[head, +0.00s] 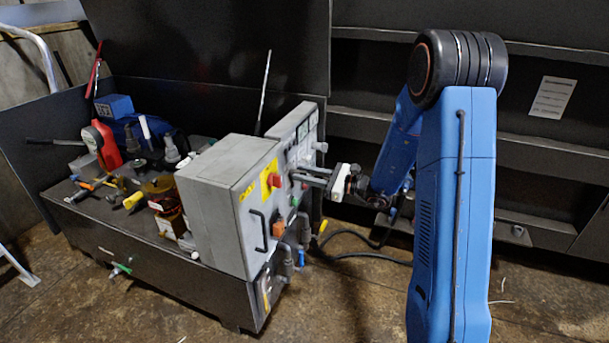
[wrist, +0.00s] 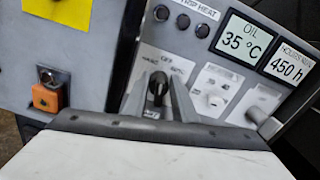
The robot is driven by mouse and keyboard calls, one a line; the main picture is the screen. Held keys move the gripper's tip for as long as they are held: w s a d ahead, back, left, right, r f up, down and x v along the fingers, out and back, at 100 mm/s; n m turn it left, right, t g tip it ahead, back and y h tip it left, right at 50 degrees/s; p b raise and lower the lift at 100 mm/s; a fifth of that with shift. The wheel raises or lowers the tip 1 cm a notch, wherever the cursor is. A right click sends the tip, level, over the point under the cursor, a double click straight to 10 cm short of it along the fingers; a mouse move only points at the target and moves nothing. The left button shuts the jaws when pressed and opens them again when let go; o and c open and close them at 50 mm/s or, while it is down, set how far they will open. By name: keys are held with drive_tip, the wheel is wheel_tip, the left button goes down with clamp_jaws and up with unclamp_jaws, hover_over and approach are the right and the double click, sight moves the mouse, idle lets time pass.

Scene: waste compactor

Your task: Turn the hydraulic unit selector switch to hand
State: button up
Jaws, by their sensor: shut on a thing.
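The selector switch (wrist: 158,84) is a small black knob on a light label plate in the wrist view. "OFF" is printed above it; the other lettering is too blurred to read surely. The knob points roughly up in that view. My gripper (wrist: 160,92) has its two grey fingers on either side of the knob and is shut on it. The switch is too small to make out there.
A display (wrist: 243,40) reads oil 35 °C. A red knob on yellow (head: 273,181) and a door handle (head: 258,230) stick out from the cabinet.

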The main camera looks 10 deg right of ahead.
drive_tip(key=n, duration=0.6)
drive_tip(key=shift+s+a+f, duration=0.15)
drive_tip(key=shift+s, duration=0.05)
drive_tip(key=shift+n, duration=0.4)
drive_tip(key=o, duration=0.7)
drive_tip(key=v, duration=1.7)
drive_tip(key=shift+s, duration=0.15)
drive_tip(key=shift+d, duration=0.2)
